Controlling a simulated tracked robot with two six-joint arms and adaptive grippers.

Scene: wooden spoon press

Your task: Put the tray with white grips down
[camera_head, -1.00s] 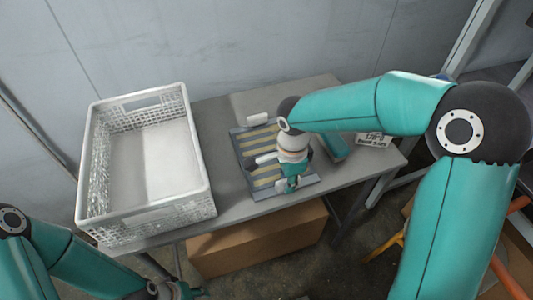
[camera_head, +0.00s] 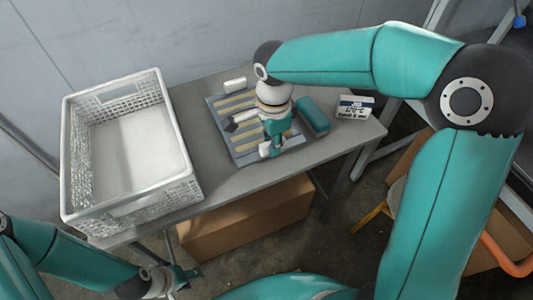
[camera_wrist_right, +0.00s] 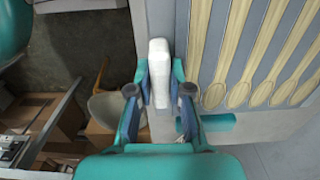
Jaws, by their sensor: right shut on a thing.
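The tray with white grips (camera_head: 246,153) is a grey-blue slotted tray holding several wooden spoons, on or just above the grey table; I cannot tell whether it touches. Its far white grip (camera_head: 235,84) is free. My right gripper (camera_head: 268,148) is at the near end. In the right wrist view the gripper (camera_wrist_right: 160,95) is shut on the near white grip (camera_wrist_right: 159,60), with spoons (camera_wrist_right: 240,95) to the right. The gripper partly hides the tray in the head view. My left gripper (camera_head: 188,279) is low at the left, away from the tray; its jaws are unclear.
A white perforated crate (camera_head: 184,190) stands on the table (camera_head: 222,182) left of the tray. A teal case (camera_head: 313,117) and a small white labelled box (camera_head: 354,106) lie to the right. A cardboard box (camera_head: 245,220) is below the table.

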